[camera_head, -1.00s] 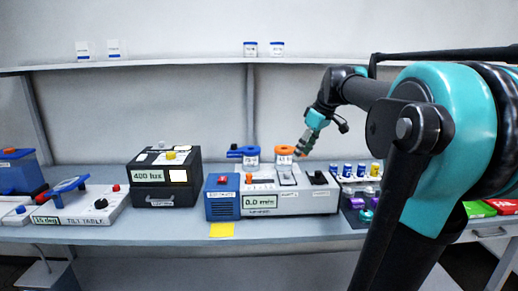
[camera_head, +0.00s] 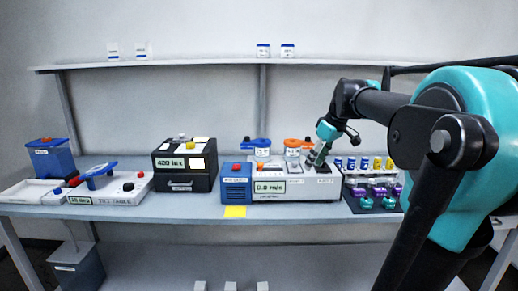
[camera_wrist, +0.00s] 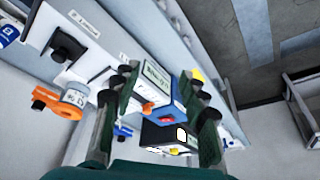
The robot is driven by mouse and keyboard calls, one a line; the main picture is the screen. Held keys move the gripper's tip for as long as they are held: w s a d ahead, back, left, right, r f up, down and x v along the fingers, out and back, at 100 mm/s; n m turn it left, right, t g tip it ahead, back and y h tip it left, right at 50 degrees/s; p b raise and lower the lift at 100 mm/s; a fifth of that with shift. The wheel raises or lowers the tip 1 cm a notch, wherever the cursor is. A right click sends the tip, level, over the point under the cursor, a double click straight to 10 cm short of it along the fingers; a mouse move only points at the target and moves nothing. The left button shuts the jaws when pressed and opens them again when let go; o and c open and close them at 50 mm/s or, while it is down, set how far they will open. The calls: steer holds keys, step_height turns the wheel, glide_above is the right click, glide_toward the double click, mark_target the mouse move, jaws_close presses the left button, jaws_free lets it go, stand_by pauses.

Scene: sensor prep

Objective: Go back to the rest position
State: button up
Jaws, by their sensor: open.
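My gripper (camera_head: 316,160) is at the end of my arm, above the right part of the grey-white device with the "0.0 m/s" display (camera_head: 290,187), close to the orange-ringed jar (camera_head: 293,147). In the wrist view my gripper (camera_wrist: 160,82) has its two dark green fingers spread apart, with nothing held between them. The display device (camera_wrist: 148,88) and its blue box (camera_wrist: 178,110) show beyond and between the fingers. In the head view I cannot tell how far the fingertips are above the device.
A black "400 lux" box (camera_head: 184,181), a tilt table (camera_head: 110,196) and a blue bin (camera_head: 52,157) stand to the left. A rack with coloured vials (camera_head: 372,192) stands right of the device. A shelf (camera_head: 200,65) runs above. A yellow note (camera_head: 235,211) lies at the bench's front edge.

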steer(key=s+f+m+h, duration=0.1)
steer(key=s+f+m, duration=0.1)
steer(key=s+f, duration=0.4)
steer(key=s+f+m+h, duration=0.1)
steer(key=s+f+m, duration=0.2)
steer(key=s+f, duration=0.4)
steer(key=s+f+m+t+h, duration=0.1)
steer(key=s+f+m, duration=0.2)
steer(key=f, duration=1.3)
steer(key=s, duration=0.3)
steer(key=shift+s+d, duration=0.2)
steer(key=shift+s, duration=0.15)
